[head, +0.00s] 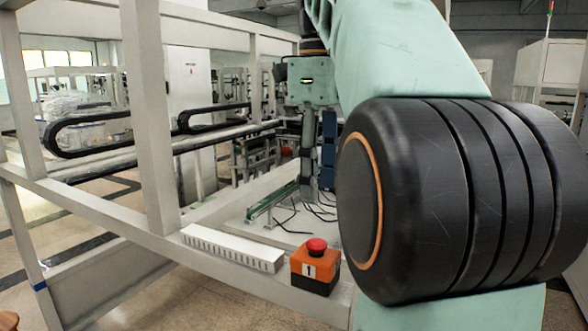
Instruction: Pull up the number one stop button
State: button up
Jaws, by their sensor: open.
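The number one stop button (316,246) is a red mushroom cap on an orange and black box marked with a 1. The box stands at the front edge of the pale work surface, near the lower middle of the head view. Whether the cap is pressed in or up is not clear. My gripper (318,184) points down from my mint-green wrist, above and behind the box in the picture. It appears open and empty, apart from the button. My large black arm joint hides the area to the right.
A long white slotted strip (232,248) lies left of the button box. A green rail (272,201) and dark loose cables (300,214) lie behind it. A white frame post (150,120) and beams stand to the left. The space directly above the button looks clear.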

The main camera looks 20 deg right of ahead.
aim_at(316, 241)
notch_tip(316, 241, down, 10)
jog(key=b, duration=0.3)
jog(key=shift+f, duration=0.15)
jog(key=c, duration=1.2)
jog(key=shift+o, duration=0.2)
jog(key=shift+r, duration=0.25)
jog(key=o, duration=1.2)
jog(key=shift+f, duration=0.15)
